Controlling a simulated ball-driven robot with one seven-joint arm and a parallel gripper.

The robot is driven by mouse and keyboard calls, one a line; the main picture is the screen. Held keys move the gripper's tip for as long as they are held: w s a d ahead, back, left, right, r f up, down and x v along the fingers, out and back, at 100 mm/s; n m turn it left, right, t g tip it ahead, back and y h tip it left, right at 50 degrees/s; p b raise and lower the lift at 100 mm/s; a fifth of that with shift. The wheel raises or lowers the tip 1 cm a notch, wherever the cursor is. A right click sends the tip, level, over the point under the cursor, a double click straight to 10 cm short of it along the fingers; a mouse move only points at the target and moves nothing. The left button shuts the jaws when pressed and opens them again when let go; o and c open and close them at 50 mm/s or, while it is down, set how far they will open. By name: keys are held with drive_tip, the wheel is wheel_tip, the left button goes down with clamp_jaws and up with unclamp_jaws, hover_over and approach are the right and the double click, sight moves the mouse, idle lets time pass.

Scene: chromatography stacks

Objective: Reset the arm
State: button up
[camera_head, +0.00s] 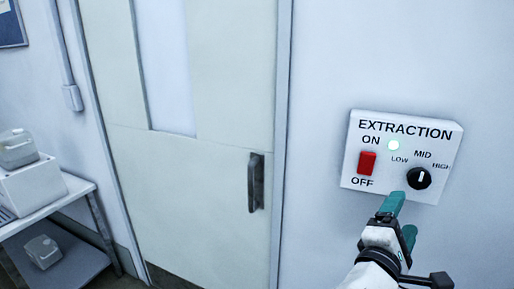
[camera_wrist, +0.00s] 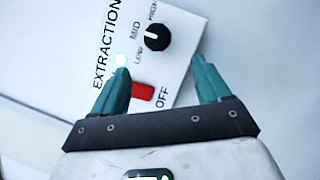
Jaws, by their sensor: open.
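My arm reaches up from the bottom right of the head view. My gripper (camera_head: 401,212) has two teal fingers and is in front of the lower edge of a white extraction panel (camera_head: 360,130) on the wall. In the wrist view my gripper (camera_wrist: 163,80) is open, its fingers wide apart with nothing between them. The panel has a red switch (camera_head: 366,162), a black knob (camera_head: 419,178) and a lit green lamp (camera_head: 393,146). The knob's white mark points up, near MID. Whether the fingers touch the panel cannot be told.
A pale door (camera_head: 200,190) with a dark handle (camera_head: 256,182) stands left of the panel. A shelf unit (camera_head: 70,188) at the far left holds white containers (camera_head: 17,147). The wall around the panel is bare.

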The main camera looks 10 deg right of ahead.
drive_tip(key=s+d+f+m+g+y, duration=0.1)
drive_tip(key=s+f+m+g+y, duration=0.3)
drive_tip(key=f, duration=0.6)
drive_tip(key=s+d+f+m+g+y, duration=0.1)
drive_tip(key=s+f+m+y, duration=0.2)
drive_tip(key=s+f, duration=0.55)
drive_tip(key=s+a+f+m+g+y, duration=0.3)
drive_tip(key=s+a+f+y, duration=0.1)
drive_tip(key=s+f, duration=0.4)
drive_tip(key=s+a+f+m+g+y, duration=0.2)
drive_tip(key=s+a+f+m+y, duration=0.1)
drive_tip(key=s+a+f+y, duration=0.2)
wheel_tip(320, 180, down, 3)
drive_tip(key=s, duration=0.2)
drive_tip(key=shift+s+a+f+g, duration=0.15)
drive_tip(key=shift+s+a+g, duration=0.15)
drive_tip(key=shift+s+g, duration=0.1)
